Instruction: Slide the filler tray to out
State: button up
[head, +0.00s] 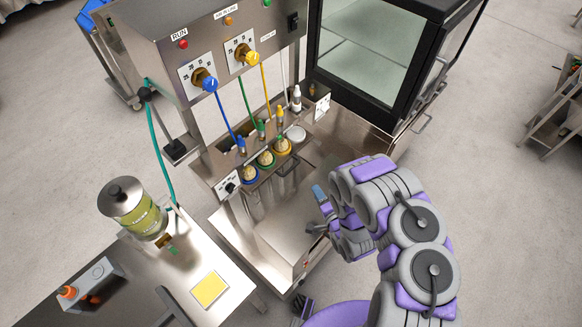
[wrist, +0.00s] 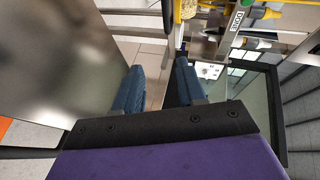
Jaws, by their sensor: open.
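The filler machine (head: 232,80) is a steel unit with blue and yellow dials and several nozzles over coloured cups. A flat steel tray-like surface (head: 285,222) lies low in front of the cups; I cannot tell for certain that it is the filler tray, or how far out it sits. My gripper (head: 318,210) is at the right side of this surface, open and empty. In the wrist view my gripper (wrist: 158,78) shows two blue fingers apart, with a narrow steel strip visible between them. Contact is unclear. My arm hides part of the machine's right side.
A steel table (head: 180,265) with a green-labelled canister (head: 135,208) and a yellow pad (head: 210,290) stands at the left. A glass-fronted cabinet (head: 385,60) stands behind at the right. In the wrist view a large steel panel (wrist: 70,60) fills the left. Open floor (head: 510,220) lies right.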

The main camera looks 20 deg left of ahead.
aim_at(292, 167)
jog(key=shift+m+y, duration=0.4)
jog(key=shift+y, duration=0.2)
jog(key=b+x, duration=0.2)
jog(key=x, duration=0.3)
jog(key=s+a+b+x, duration=0.1)
jog(key=b+x, duration=0.1)
jog(key=x, duration=0.4)
jog(key=s+a+b+x, duration=0.1)
jog(key=b+x, duration=0.1)
jog(key=x, duration=0.4)
jog(key=shift+f, duration=0.1)
jog(key=shift+d, duration=0.1)
jog(key=shift+c, duration=0.3)
grip_shut()
jog(key=shift+s, duration=0.1)
